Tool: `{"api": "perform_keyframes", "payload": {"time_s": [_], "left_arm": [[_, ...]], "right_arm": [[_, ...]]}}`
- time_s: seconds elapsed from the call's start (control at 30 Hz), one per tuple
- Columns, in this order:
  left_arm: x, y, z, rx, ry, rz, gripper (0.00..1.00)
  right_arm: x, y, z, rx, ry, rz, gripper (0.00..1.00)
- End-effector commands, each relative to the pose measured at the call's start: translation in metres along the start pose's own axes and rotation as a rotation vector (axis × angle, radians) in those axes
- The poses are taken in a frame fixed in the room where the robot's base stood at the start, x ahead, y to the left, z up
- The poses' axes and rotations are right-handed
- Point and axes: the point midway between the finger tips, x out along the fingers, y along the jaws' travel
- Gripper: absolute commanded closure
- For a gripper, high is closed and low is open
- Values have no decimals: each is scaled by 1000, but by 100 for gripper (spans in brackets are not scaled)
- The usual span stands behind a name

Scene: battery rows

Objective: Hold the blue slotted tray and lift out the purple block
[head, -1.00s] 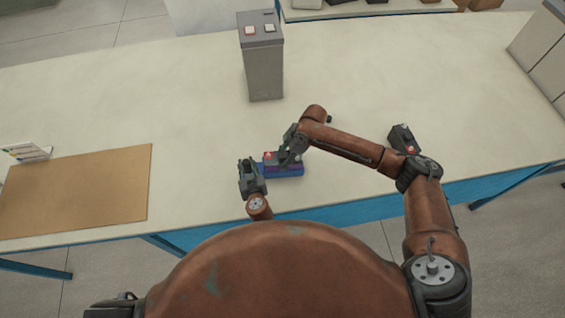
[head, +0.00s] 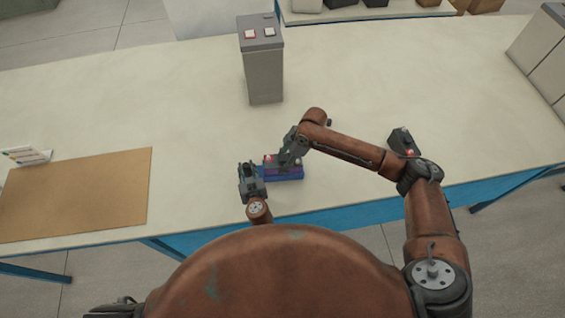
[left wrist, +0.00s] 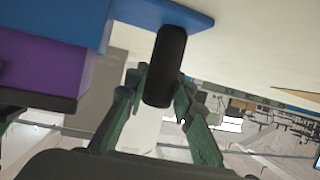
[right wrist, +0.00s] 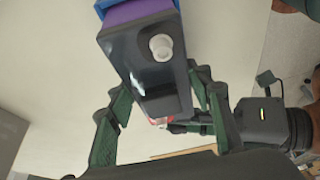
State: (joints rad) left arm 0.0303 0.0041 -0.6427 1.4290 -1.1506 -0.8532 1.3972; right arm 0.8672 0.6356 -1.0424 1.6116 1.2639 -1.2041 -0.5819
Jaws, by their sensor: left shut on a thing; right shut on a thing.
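The blue slotted tray (head: 285,177) lies on the table in front of me. The purple block (head: 271,168) sits in it, its purple side showing above the blue wall, also in the left wrist view (left wrist: 45,72). In the right wrist view the block's dark top (right wrist: 152,65) carries a pale knob and a red part. My left gripper (head: 254,170) is at the tray's left end, shut on its black upright grip (left wrist: 168,65). My right gripper (head: 286,161) comes from above right and is shut on the block, with fingers on both sides (right wrist: 155,88). The arm hides part of the block.
A tall grey box (head: 263,68) with a red and a white button stands behind the tray. A dark block (head: 403,142) with a red part lies to the right, near my right arm. A brown mat (head: 78,192) and a small card stand (head: 26,155) are at left.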

Motion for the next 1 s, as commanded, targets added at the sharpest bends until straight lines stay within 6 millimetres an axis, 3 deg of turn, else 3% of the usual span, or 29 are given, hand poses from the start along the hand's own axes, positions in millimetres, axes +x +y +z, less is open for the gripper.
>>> {"api": "perform_keyframes", "payload": {"time_s": [0.5,0.97,1.0], "left_arm": [[0,0,1,0,-2,-1,100],[0,0,1,0,-2,-1,100],[0,0,1,0,-2,-1,75]], "right_arm": [[-78,3,-34,-5,6,9,100],[-90,2,-40,-5,6,8,100],[-90,2,-40,-5,6,8,100]]}}
